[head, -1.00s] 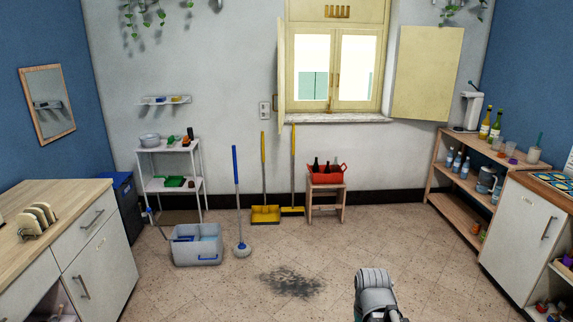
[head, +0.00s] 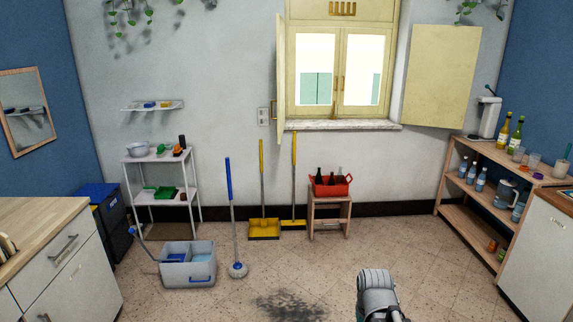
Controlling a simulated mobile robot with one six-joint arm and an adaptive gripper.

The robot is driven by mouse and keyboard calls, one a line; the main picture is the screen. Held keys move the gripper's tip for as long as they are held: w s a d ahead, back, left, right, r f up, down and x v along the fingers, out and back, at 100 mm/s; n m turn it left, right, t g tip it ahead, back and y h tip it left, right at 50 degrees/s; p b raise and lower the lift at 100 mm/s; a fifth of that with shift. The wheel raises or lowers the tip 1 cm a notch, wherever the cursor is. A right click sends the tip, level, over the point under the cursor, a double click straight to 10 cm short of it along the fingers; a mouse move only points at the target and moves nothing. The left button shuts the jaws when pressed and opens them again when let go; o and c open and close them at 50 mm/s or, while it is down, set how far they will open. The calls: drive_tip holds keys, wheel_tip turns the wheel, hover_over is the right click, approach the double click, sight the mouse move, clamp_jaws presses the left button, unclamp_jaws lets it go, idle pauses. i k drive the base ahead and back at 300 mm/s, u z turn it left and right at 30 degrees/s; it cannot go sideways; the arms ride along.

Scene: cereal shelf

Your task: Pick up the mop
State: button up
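The mop (head: 232,220) stands upright on the tiled floor, with a blue upper handle, a grey lower pole and a round whitish head. It is left of the picture's middle, just right of a grey bucket (head: 188,266) with blue parts. A grey part of my arm shows at the bottom right of the head view, well apart from the mop. My gripper's fingers are not in view.
A yellow dustpan (head: 264,229) and a yellow broom (head: 293,200) stand against the back wall. A wooden stool (head: 329,216) holds a red crate (head: 330,186) of bottles. Counters flank both sides. The middle floor is open, with a dark stain (head: 291,306).

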sight(238, 270)
drive_tip(key=u, duration=0.15)
drive_tip(key=i, duration=3.55)
drive_tip(key=u, duration=0.25)
